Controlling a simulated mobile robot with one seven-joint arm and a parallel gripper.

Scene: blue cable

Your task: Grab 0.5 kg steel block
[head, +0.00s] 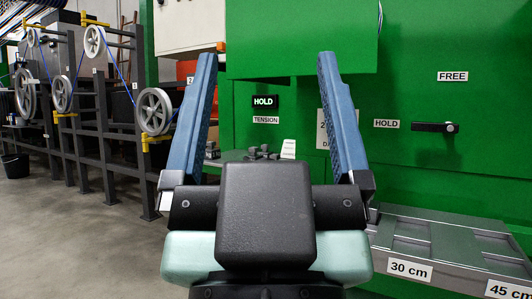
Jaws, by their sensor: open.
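My gripper (266,62) fills the middle of the head view, its two blue fingers wide apart and pointing up and away, with nothing between them. Beyond it, framed between the fingers, several small dark grey blocks (262,153) sit on a grey shelf in front of the green machine. They look like metal weights. A white piece with markings (288,148) stands at their right. Another small grey piece (211,150) shows just right of the left finger. The blocks are small and partly hidden by my gripper, so I cannot tell which is the 0.5 kg one.
The green machine (420,45) has a dark lever (435,127) between FREE and HOLD labels. A grey ledge (440,236) marked 30 cm and 45 cm juts out at lower right. Pulleys (154,111) with blue cable stand on a frame at left.

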